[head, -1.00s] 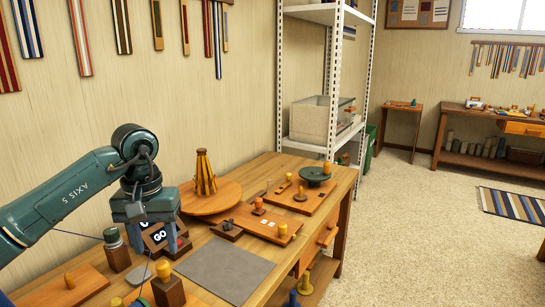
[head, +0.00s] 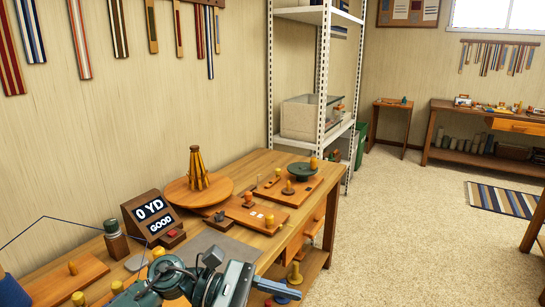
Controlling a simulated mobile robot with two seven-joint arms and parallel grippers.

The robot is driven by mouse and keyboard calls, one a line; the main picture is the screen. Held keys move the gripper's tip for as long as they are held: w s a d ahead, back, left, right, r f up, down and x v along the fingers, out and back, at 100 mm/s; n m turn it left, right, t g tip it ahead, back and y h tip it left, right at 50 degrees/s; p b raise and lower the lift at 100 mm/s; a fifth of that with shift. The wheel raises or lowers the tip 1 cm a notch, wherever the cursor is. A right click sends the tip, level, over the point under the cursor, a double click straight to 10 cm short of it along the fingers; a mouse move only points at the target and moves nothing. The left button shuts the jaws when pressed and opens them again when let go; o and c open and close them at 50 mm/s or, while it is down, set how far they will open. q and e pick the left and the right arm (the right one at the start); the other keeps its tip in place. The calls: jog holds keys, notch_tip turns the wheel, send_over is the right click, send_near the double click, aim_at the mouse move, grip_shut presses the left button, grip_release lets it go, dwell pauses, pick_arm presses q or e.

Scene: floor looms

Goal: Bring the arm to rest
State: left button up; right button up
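My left arm (head: 170,285) is folded low at the bottom centre of the head view, in front of the bench's near part. My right arm is not in view. The wooden bench (head: 262,262) runs along the wall.
A round wooden turntable (head: 221,187) carries a yellow cone of rods (head: 196,168). Wooden boards with pegs (head: 262,217) and a grey mat (head: 222,243) lie on the bench. A metal shelf (head: 325,75) stands behind.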

pick_arm(q)
jog(key=w+a+f+m+t+y+p, duration=0.1)
jog(key=a+f+m+t, duration=0.15)
jog(key=m+t, duration=1.15)
jog(key=w+a+f+m+t+y+p, duration=0.15)
jog(key=a+m+t, duration=0.35)
jog(key=m, duration=1.6)
jog(key=s+a+f+n+g+y, duration=0.2)
jog(key=s+a+f+n+y, duration=0.2)
jog(key=f+n, duration=0.4)
jog(key=s+a+f+n+g+y+p, duration=0.1)
jog(key=s+a+f+n+g+y, duration=0.2)
jog(key=s+f+n+y, duration=0.3)
jog(key=s+a+f+n, duration=0.1)
jog(key=s+f+n, duration=0.2)
jog(key=n, duration=0.2)
jog(key=shift+s+f+n, duration=0.15)
jog(key=shift+s+n, duration=0.15)
jog(key=shift+n, duration=0.1)
